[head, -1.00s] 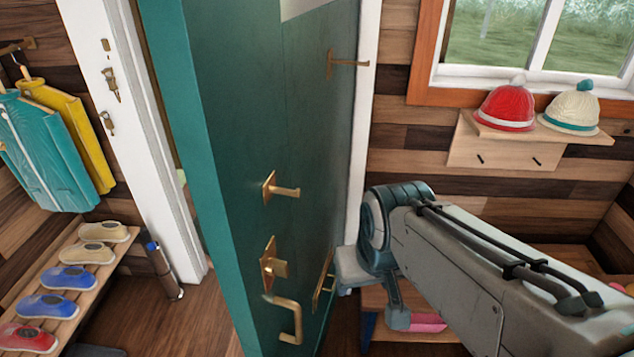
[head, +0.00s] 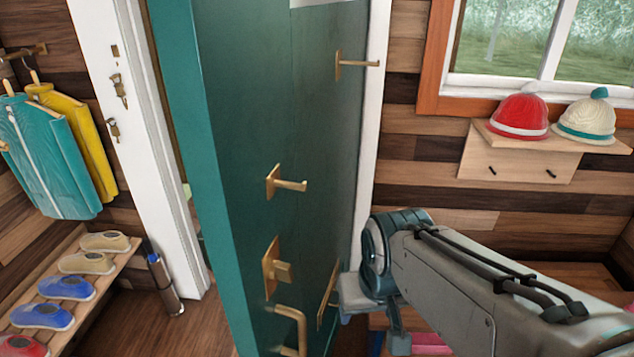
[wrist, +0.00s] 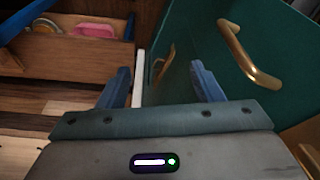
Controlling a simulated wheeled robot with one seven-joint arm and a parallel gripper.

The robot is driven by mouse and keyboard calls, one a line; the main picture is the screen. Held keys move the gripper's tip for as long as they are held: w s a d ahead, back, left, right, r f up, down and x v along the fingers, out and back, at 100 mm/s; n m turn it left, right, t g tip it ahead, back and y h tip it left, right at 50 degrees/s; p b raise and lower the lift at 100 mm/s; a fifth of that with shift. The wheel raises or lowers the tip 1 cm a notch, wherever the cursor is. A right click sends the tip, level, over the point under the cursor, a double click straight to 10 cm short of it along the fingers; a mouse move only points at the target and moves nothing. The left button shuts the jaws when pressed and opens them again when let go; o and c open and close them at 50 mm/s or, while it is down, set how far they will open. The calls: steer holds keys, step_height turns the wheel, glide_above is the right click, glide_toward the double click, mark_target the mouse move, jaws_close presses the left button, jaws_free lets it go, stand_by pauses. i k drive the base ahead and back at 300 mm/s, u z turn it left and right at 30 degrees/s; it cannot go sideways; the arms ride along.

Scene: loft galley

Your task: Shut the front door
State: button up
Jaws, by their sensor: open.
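The teal front door (head: 240,130) stands open in the head view, its free edge turned toward me and a gap between it and the white frame post (head: 135,130) on the left. Its face carries brass hooks, a brass latch (head: 277,268) and a brass pull handle (head: 300,325), cut by the lower picture edge. My arm reaches in from the right, its end low beside the door face; its fingers are not clear there. In the wrist view my gripper (wrist: 163,85) is open and empty. The door face and a brass handle (wrist: 248,55) show beyond and right of the fingers.
A shoe rack (head: 75,285) and hanging jackets (head: 50,150) are at the left. A dark cylinder (head: 162,280) stands by the frame post. Hats sit on a wall shelf (head: 530,150) at the right. A wooden bench unit (wrist: 85,55) with a pink item is close left of my gripper.

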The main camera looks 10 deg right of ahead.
mark_target(265, 97)
steer(key=k, duration=1.15)
steer(key=z, duration=0.5)
steer(key=i, duration=0.65)
steer(key=u, duration=0.15)
